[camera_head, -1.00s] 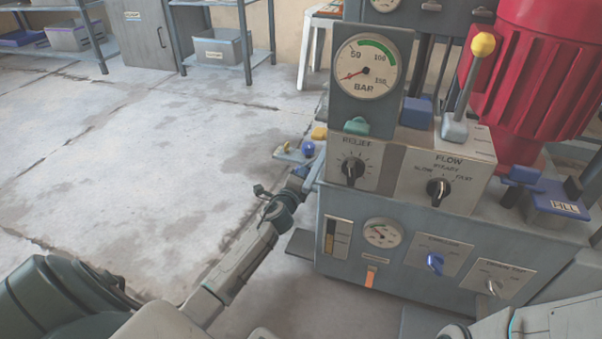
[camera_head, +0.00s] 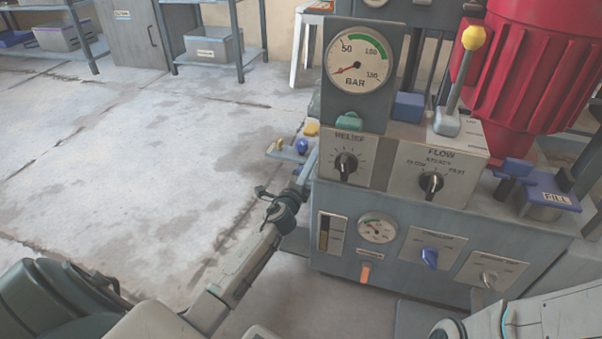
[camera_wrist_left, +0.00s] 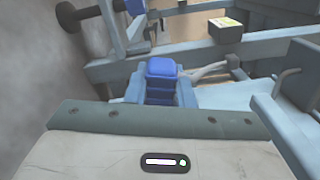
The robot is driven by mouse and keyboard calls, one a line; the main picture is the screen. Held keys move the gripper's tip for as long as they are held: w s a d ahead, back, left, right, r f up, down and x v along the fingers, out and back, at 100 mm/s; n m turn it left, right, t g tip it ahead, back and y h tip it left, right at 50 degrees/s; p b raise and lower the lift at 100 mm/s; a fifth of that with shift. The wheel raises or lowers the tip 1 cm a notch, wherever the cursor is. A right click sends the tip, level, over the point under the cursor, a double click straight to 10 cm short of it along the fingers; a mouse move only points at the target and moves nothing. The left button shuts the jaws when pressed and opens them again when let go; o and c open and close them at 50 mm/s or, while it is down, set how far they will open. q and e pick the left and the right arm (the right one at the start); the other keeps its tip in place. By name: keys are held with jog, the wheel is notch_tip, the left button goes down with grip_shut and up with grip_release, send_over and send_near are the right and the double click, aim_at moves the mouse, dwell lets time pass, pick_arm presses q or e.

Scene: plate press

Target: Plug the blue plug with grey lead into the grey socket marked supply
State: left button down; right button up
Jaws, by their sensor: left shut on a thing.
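In the left wrist view the blue plug (camera_wrist_left: 161,84) sits between the light blue-grey fingers of my left gripper (camera_wrist_left: 160,92), which is shut on it. A grey lead (camera_wrist_left: 206,70) runs off to the right beside the plug. In the head view my left gripper (camera_head: 303,177) is at the left side of the grey machine; its fingertips are small and the plug cannot be made out there. I cannot pick out the grey socket marked supply; no such marking is readable. My right arm shows at the lower right of the head view, but its gripper is out of frame.
The grey machine (camera_head: 340,268) carries a pressure gauge (camera_head: 357,62), knobs and a yellow-knobbed lever (camera_head: 474,38). A blue knob (camera_head: 302,146) and a yellow part (camera_head: 311,129) are near my left gripper. In the wrist view, grey bars and a labelled block (camera_wrist_left: 226,30) lie ahead. Open floor lies left.

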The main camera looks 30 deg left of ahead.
pick_arm(q)
jog(key=shift+w+d+f, duration=0.15)
jog(key=shift+d, duration=0.4)
jog(key=c, duration=1.2)
grip_release()
jog(key=shift+o, duration=0.2)
jog(key=p+v, duration=0.2)
jog(key=v, duration=0.8)
jog(key=shift+s, duration=0.4)
